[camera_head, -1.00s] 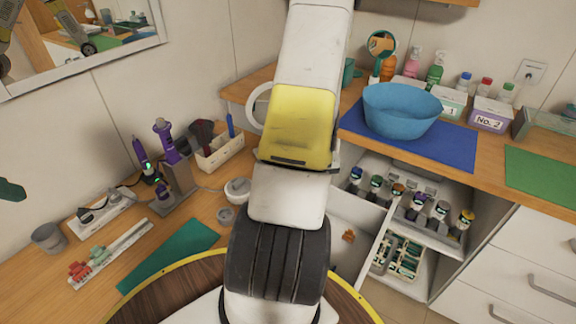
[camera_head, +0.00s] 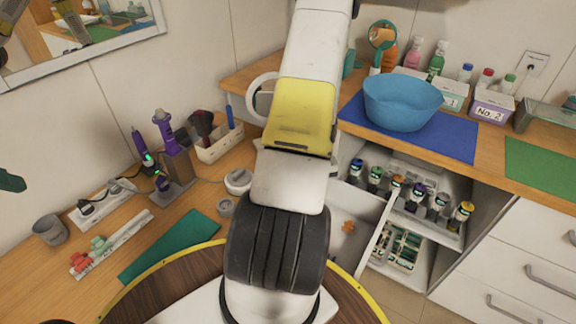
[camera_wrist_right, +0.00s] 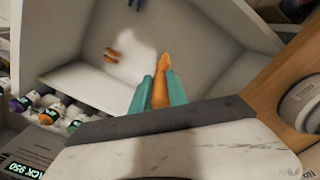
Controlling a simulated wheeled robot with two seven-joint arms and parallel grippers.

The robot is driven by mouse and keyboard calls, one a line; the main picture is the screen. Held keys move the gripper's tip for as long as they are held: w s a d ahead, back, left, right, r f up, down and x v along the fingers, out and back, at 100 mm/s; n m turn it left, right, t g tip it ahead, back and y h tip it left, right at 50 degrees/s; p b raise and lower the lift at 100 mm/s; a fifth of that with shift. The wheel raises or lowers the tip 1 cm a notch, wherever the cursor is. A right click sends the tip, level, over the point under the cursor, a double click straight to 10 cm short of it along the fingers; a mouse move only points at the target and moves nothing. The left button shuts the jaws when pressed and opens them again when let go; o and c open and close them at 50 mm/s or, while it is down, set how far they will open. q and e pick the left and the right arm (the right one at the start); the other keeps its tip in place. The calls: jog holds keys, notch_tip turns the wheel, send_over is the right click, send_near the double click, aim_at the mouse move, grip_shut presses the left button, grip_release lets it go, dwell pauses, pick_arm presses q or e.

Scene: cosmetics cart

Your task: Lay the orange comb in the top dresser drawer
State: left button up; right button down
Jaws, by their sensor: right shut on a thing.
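The orange comb (camera_wrist_right: 160,92) is between the teal fingers of my right gripper (camera_wrist_right: 160,88) in the right wrist view. The gripper is shut on it, and the comb's narrow tip points away. It is held over the open white drawer (camera_wrist_right: 75,80); I cannot tell the height above its floor. In the head view the drawer (camera_head: 345,262) shows partly beside my right arm, which hides the right gripper and the comb. At the left edge of the head view a teal tip appears to be my left gripper (camera_head: 10,182); its jaw state is not clear.
A small orange-brown item (camera_wrist_right: 111,54) lies in the drawer, with a blue piece (camera_wrist_right: 135,4) at its far side. A rack of bottles (camera_head: 415,200) stands right of the drawer. A blue bowl (camera_head: 402,105) sits on a blue mat (camera_head: 455,145) above.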

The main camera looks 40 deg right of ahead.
jog(key=shift+f, duration=5)
jog(key=c, duration=1.2)
grip_release()
jog(key=shift+r, duration=3.95)
